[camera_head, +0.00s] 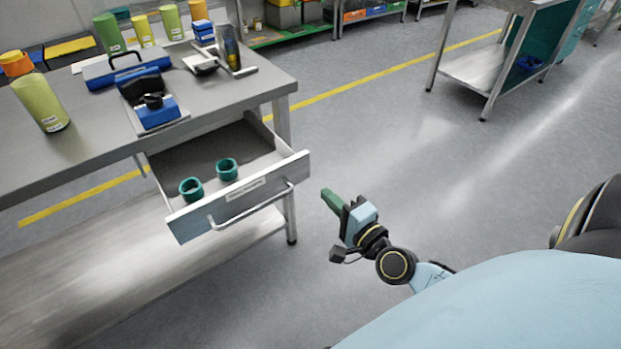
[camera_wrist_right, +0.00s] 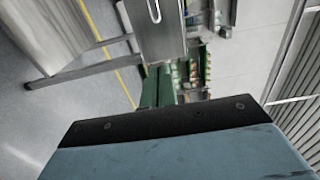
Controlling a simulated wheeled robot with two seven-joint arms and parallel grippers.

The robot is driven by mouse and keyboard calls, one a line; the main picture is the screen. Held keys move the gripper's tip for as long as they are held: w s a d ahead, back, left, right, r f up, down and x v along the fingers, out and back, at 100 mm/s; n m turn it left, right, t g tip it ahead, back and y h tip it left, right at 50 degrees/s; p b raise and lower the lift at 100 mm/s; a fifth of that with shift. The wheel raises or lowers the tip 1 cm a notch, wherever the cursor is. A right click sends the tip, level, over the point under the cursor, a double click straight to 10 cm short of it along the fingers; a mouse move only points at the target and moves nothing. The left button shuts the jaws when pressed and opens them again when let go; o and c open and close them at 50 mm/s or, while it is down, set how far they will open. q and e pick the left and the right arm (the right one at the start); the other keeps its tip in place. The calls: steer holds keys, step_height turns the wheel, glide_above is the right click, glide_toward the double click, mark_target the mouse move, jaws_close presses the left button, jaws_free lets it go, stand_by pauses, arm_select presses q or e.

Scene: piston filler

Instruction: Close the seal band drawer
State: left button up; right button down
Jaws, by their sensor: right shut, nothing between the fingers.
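The seal band drawer (camera_head: 238,192) is pulled out from under the workbench in the head view, with a bar handle (camera_head: 252,207) on its labelled white front. Two teal seal bands (camera_head: 191,189) (camera_head: 227,169) stand inside it. My right gripper (camera_head: 331,201) has green fingers that are shut and empty. It is to the right of the drawer front, apart from the handle. In the right wrist view, the green fingers (camera_wrist_right: 158,88) point toward the drawer front (camera_wrist_right: 157,30), and part of the handle shows at the top. My left gripper is not in view.
The workbench top (camera_head: 90,140) carries a blue and black device (camera_head: 150,105), green bottles (camera_head: 42,100) and other items. A lower shelf (camera_head: 130,275) and a bench leg (camera_head: 290,215) stand below the drawer. Open floor lies to the right, with another metal table (camera_head: 480,70) farther back.

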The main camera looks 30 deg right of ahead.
mark_target(302, 171)
steer(key=w, duration=0.7)
steer(key=shift+w+a, duration=0.2)
steer(key=shift+w, duration=0.1)
